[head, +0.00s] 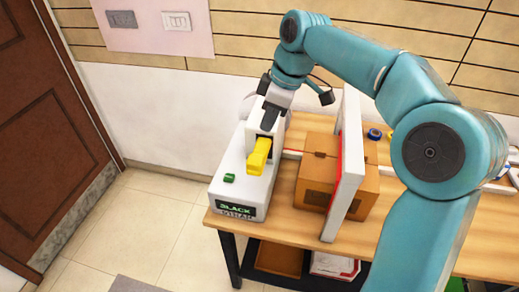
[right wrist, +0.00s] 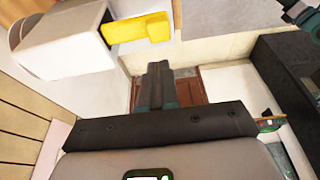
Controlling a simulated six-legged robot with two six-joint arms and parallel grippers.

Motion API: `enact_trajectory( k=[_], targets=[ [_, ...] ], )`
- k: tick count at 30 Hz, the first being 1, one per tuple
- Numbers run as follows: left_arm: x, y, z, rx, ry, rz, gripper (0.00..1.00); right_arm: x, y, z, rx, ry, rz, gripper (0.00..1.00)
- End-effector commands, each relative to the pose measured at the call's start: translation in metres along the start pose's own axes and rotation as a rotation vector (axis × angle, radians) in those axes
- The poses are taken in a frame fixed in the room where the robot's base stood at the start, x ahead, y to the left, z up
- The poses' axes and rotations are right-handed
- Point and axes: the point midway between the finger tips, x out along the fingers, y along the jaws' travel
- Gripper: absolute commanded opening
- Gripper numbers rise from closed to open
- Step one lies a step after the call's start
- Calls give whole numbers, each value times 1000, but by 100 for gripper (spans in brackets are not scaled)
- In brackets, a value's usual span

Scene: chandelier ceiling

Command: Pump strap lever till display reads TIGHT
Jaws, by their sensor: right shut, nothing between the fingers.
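The white strap machine (head: 228,160) stands at the left end of the table. Its yellow lever (head: 258,157) sticks out of a slot in its upright housing; the lever also shows at the top of the right wrist view (right wrist: 138,30). The green-lit display (head: 238,208) on its front appears to read SLACK; a second line is too small to read. My right gripper (head: 270,116) is shut and empty, at the housing just behind the lever. In the right wrist view its fingers (right wrist: 158,82) are together, below and apart from the lever. My left gripper is not in view.
A green button (head: 229,178) sits on the machine's top. A cardboard box (head: 317,172) with a red strap stands to the right, with a white upright panel (head: 347,165) against it. Blue tape (head: 375,134) lies behind. The wooden table (head: 285,215) is bare along its front edge.

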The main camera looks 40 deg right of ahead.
Motion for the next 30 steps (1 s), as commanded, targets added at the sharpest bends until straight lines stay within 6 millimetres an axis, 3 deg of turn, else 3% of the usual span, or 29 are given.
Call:
enact_trajectory(
  k=[6,13,19,30],
  targets=[
    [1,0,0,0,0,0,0,50,1,-2,-1,-4,-5,0],
    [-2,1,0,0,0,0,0,88,2,4,-1,-3,-4,0],
    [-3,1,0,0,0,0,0,102,2,8,-2,-1,-1,0],
    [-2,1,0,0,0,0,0,105,2,8,-3,0,0,0]
  ],
)
